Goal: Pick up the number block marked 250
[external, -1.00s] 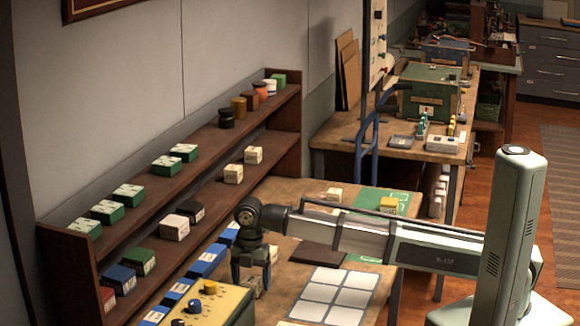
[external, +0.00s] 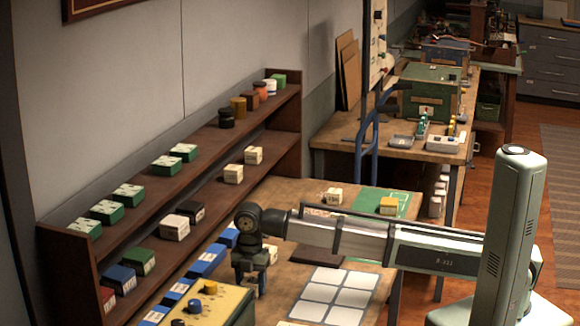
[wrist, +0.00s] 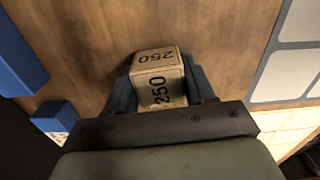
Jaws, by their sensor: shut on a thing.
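The number block marked 250 (wrist: 158,78) is a cream cube with dark digits on two visible faces. It shows in the wrist view between the two dark fingers of my gripper (wrist: 160,92). The fingers press on its left and right sides, and my gripper is shut on it. In the external view my gripper (external: 250,282) points down over the wooden table, beside the row of blue blocks. There the held block is mostly hidden by the fingers. I cannot tell whether its underside touches the table.
Blue blocks (external: 207,260) line the table's left side. A yellow box with knobs (external: 215,303) stands in front. A white-celled grid (external: 337,295) lies to the right. The wooden shelf (external: 190,170) with coloured blocks rises at the left. A cream block (external: 333,196) sits farther back.

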